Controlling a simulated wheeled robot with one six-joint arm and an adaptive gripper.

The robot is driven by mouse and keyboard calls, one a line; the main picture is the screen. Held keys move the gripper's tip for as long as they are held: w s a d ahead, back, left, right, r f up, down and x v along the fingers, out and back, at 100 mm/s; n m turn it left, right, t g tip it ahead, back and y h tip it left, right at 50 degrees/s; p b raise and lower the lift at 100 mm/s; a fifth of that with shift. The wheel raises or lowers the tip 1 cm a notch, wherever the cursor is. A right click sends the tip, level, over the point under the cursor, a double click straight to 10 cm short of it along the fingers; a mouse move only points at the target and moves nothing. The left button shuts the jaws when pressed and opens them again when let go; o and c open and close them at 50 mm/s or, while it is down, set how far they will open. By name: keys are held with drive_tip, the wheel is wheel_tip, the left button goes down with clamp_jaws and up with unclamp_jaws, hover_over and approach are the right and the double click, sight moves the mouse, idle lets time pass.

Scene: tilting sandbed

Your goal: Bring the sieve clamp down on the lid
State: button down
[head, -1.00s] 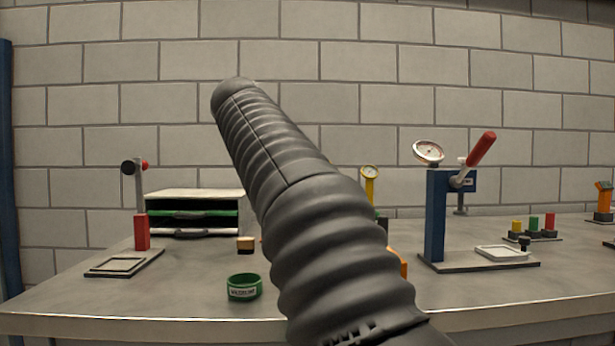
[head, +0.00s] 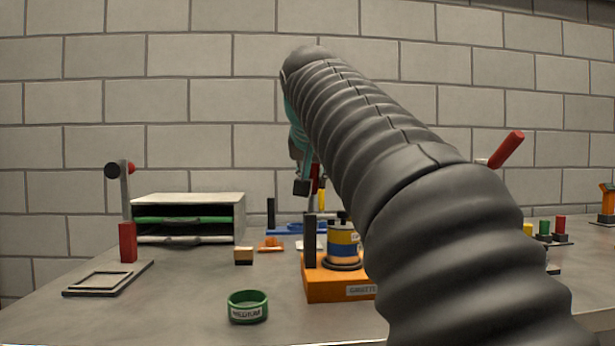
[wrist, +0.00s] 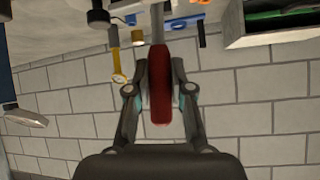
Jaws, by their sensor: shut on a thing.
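The sieve shaker's orange base (head: 322,284) stands on the bench in the head view, partly behind my arm. On it stands a stack of blue and yellow sieves (head: 342,242), with black parts on top and a black post (head: 309,240) beside it. In the wrist view a red lever handle (wrist: 160,95), apparently the clamp's, lies between the fingers of my gripper (wrist: 159,70), which is shut on it. In the head view my gripper (head: 303,186) is above the stack, mostly hidden by my arm. The clamp's contact with the lid is hidden.
A green ring (head: 248,307) marked MEDIUM stands in front, left of the base. A drawer unit (head: 190,205) and a small lever stand (head: 127,240) are at left. Another red handle (head: 506,149) shows at right.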

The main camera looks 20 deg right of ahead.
drive_tip(key=c, duration=1)
unclamp_jaws()
drive_tip(key=v, duration=1.2)
drive_tip(key=shift+f, duration=0.1)
